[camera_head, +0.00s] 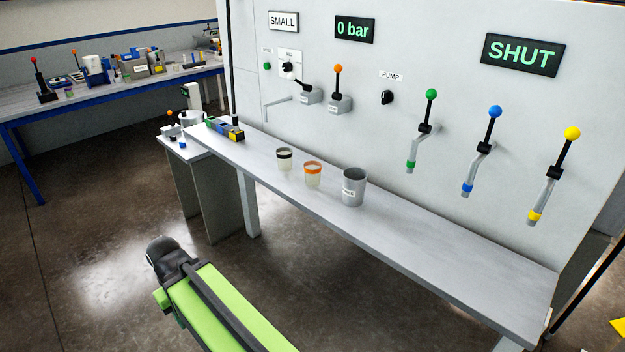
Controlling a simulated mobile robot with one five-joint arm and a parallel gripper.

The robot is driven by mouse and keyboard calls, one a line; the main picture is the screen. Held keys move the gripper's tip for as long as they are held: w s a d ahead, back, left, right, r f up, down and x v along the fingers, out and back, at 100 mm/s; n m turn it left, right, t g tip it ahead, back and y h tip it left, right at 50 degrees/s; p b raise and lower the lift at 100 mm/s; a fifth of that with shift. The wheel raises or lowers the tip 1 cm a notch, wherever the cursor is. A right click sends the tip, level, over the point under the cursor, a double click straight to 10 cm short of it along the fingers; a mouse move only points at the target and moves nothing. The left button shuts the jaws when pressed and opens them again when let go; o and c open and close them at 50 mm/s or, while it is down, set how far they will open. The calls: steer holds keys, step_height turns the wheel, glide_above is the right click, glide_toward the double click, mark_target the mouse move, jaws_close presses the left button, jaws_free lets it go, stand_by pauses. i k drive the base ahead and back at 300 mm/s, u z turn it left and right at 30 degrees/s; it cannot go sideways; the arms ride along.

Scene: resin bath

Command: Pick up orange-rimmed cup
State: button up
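The orange-rimmed cup (313,174) stands upright on the grey shelf (420,246) below the wall panel. It is a small pale cup with an orange band at its top. A similar cup with a black rim (284,160) stands to its left. A larger grey metal cup with a white label (354,187) stands to its right. My green arm rises from the bottom of the picture, with a dark end at lower left, in front of the shelf and well apart from the cups. The fingers of my gripper cannot be made out.
Levers with green (431,95), blue (494,112) and yellow (572,133) knobs hang on the panel above the shelf. Coloured blocks (224,130) sit at the shelf's left end. A small side table (180,148) stands beyond it. The shelf's right part is bare.

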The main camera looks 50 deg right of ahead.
mark_target(313, 174)
steer(key=z, duration=0.1)
steer(key=i, duration=0.9)
steer(key=u, duration=0.1)
